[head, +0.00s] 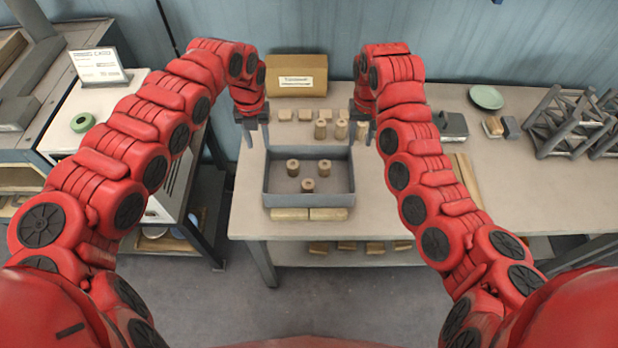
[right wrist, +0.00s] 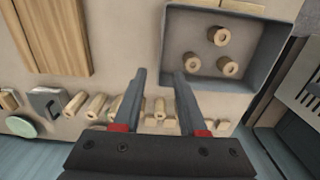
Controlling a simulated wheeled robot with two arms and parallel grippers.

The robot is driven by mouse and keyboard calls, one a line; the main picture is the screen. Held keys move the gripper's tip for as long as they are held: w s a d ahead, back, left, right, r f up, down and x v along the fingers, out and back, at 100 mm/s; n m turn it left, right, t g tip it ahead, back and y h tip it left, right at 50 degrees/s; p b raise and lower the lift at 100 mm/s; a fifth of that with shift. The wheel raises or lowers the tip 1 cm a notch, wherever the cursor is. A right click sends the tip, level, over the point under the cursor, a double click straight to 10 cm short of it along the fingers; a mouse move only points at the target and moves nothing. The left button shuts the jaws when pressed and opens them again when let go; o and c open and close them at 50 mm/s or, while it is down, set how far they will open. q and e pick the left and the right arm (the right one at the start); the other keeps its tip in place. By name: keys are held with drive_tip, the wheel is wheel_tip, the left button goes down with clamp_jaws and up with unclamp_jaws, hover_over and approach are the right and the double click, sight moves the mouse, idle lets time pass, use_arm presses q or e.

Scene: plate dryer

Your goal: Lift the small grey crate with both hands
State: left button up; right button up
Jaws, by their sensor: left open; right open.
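The small grey crate (head: 308,199) stands on the table in the head view, with three wooden rings in it. My left gripper (head: 248,135) is open and empty near the crate's far left corner. My right gripper (head: 363,132) is open and empty near its far right corner. In the right wrist view the crate (right wrist: 275,60) shows beyond the two fingers of my right gripper (right wrist: 158,75), which seem apart from its wall. The left fingertips are small in the head view, and I cannot tell whether they touch the crate.
Two wooden blocks (head: 308,214) lie in front of the crate. Several wooden pegs (head: 341,128) stand behind it, before a cardboard box (head: 297,76). A green plate (head: 486,97) and grey truss frames (head: 565,125) are at the right.

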sight(266, 175)
use_arm(q)
drive_tip(key=f, duration=1.6)
drive_tip(key=shift+d, duration=0.2)
use_arm(e)
wheel_tip(266, 175, down, 16)
drive_tip(key=shift+f, duration=0.1)
use_arm(q)
drive_tip(key=shift+a+f, duration=0.1)
drive_tip(key=shift+f, duration=0.55)
use_arm(e)
drive_tip(key=shift+f, duration=0.6)
use_arm(q)
clamp_jaws()
use_arm(e)
clamp_jaws()
